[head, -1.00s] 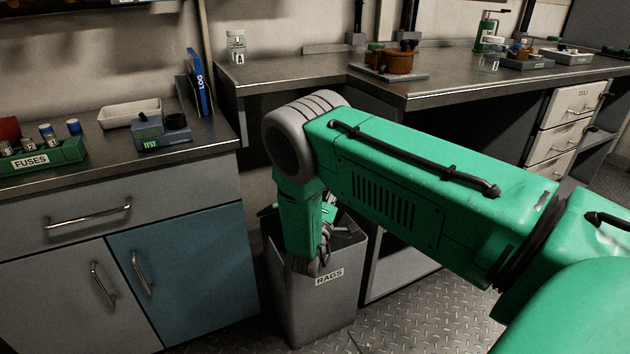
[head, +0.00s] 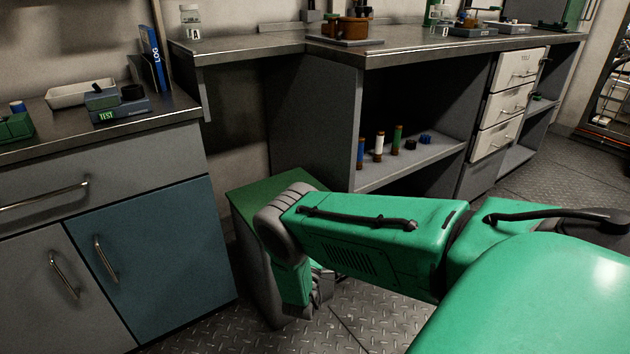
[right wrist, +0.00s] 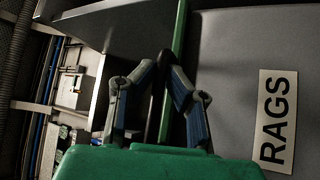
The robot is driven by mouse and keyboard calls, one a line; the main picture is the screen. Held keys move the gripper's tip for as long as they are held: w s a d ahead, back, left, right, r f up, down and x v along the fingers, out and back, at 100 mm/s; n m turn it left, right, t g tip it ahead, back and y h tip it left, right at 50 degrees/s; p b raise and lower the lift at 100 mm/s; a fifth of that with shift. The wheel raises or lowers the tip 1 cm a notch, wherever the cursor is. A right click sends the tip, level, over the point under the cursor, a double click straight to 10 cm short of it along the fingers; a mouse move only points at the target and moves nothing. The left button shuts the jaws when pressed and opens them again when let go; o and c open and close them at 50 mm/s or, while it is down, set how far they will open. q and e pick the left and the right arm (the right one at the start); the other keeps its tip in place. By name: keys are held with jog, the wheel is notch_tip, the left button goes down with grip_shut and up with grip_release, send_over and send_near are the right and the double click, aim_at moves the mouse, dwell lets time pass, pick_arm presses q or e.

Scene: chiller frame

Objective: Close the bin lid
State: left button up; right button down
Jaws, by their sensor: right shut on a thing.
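The grey bin (head: 262,285) stands on the floor beside the blue cabinet door. Its green lid (head: 262,186) lies flat across the top, partly hidden by my right arm. In the right wrist view the lid's green edge (right wrist: 179,45) runs along the top of the bin's front (right wrist: 245,60), with no clear gap visible. My right gripper (head: 322,288) is at the bin's front, low and partly hidden. In the right wrist view my right gripper (right wrist: 165,62) has its fingers closed together at the lid's edge, around a narrow dark part. My left gripper is out of view.
A RAGS label (right wrist: 273,120) is on the bin's front. The cabinet with the blue door (head: 175,255) stands close at the left. An open shelf (head: 415,160) with several small cylinders is at the right. The metal floor (head: 390,325) in front is clear.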

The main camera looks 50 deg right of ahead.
jog(key=shift+w+f+m, duration=0.2)
jog(key=shift+w+m, duration=0.1)
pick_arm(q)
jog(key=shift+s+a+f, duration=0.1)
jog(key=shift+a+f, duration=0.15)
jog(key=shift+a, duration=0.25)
pick_arm(e)
jog(key=shift+f, duration=0.1)
jog(key=shift+s+f, duration=0.1)
jog(key=c, duration=1.6)
grip_release()
jog(key=shift+a+f, duration=0.1)
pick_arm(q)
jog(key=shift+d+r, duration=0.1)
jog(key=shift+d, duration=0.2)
pick_arm(e)
jog(key=shift+d+f, duration=0.2)
jog(key=shift+d, duration=0.05)
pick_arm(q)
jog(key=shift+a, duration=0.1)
pick_arm(e)
jog(key=shift+a+r, duration=0.1)
jog(key=shift+a, duration=0.05)
